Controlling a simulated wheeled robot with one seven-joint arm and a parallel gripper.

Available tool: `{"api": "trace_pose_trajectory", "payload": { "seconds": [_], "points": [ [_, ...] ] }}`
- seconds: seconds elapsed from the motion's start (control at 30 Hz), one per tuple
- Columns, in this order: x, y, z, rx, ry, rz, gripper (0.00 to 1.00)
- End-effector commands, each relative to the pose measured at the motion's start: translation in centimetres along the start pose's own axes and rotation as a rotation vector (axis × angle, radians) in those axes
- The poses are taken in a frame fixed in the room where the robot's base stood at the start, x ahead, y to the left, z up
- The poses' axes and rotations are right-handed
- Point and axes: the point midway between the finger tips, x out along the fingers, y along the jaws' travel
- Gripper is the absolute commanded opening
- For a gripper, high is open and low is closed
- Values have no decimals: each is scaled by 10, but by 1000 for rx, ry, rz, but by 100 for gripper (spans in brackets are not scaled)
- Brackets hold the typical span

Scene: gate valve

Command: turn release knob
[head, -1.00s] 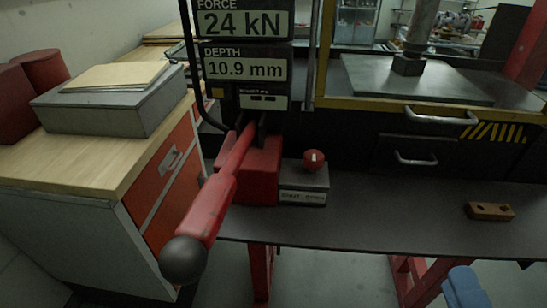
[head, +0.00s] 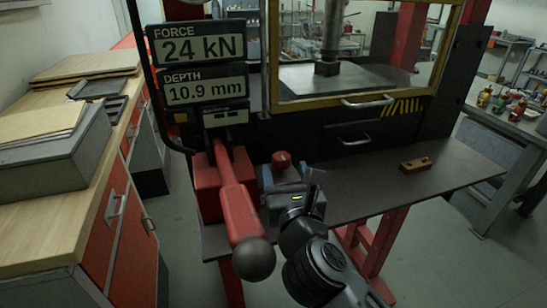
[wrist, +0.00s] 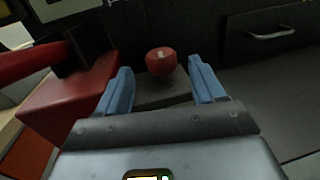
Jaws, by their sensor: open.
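The release knob (head: 281,160) is a small round red knob with a pale mark on its top. It sits on a grey block right of the red pump base, and it also shows in the wrist view (wrist: 161,61). My gripper (wrist: 162,82) is open, its two blue fingers apart. In the wrist view the knob appears between and just beyond the fingertips, and I see no contact. In the head view my gripper (head: 287,180) is close in front of the knob and hides most of the grey block and its label.
A red lever (head: 237,205) with a black ball end juts forward just left of my gripper. A display (head: 204,68) reads 24 kN and 10.9 mm. A brown block (head: 415,165) lies on the dark shelf (head: 360,185) to the right. A wooden-topped cabinet (head: 60,225) stands left.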

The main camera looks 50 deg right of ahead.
Motion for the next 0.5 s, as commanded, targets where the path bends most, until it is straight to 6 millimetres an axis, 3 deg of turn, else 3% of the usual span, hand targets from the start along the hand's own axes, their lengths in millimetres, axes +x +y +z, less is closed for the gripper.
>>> {"api": "trace_pose_trajectory", "payload": {
  "seconds": [0.3, 0.5],
  "points": [
    [46, 0, 2, -2, -2, 0, 68],
    [57, 0, 1, -2, -1, 0, 68]
  ]
}}
